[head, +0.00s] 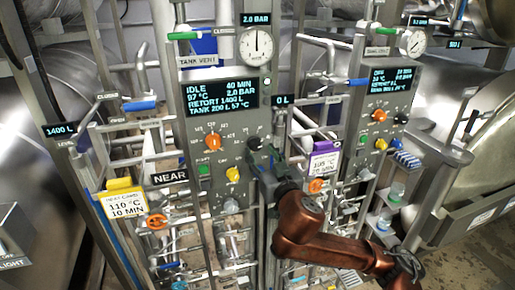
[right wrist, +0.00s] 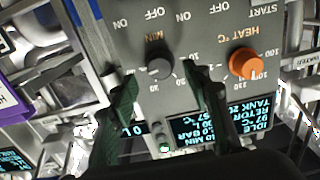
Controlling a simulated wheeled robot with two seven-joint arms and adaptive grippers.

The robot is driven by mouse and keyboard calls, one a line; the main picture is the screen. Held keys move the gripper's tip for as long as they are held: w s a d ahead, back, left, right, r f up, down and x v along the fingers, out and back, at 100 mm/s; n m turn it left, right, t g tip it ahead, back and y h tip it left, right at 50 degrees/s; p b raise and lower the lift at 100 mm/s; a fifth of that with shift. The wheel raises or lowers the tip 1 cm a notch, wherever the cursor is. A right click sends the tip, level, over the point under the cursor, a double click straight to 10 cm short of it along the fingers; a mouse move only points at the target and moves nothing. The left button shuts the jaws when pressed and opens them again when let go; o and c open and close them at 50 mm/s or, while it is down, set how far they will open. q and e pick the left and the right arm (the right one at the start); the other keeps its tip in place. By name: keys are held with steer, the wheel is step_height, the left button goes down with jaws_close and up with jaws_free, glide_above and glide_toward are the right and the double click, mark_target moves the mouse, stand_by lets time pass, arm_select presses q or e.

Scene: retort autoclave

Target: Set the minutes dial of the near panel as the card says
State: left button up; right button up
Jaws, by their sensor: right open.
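The near panel (head: 220,120) is a grey box whose screen reads IDLE, 40 MIN, 97 °C, 2.0 BAR. Its minutes dial (head: 255,143) is a small dark knob right of the orange heat knob (head: 212,141). The minutes dial also shows in the right wrist view (right wrist: 160,66), under the label MIN. The yellow-topped card (head: 125,207) at the left reads 110 °C, 10 MIN. My right gripper (head: 262,165) is open. In the right wrist view its dark fingers (right wrist: 162,78) lie either side of the dial, with no clear contact. My left gripper is not in view.
A yellow knob (head: 233,174) and green button (head: 204,169) sit low on the near panel. A purple-topped card (head: 324,160) hangs to the right, beside my right arm. A second panel (head: 383,100) stands further right. Pipes and rails crowd around.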

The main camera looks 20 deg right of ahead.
mark_target(257, 146)
steer(key=shift+w, duration=1.75)
steer(key=shift+c, duration=0.7)
steer(key=c, duration=1)
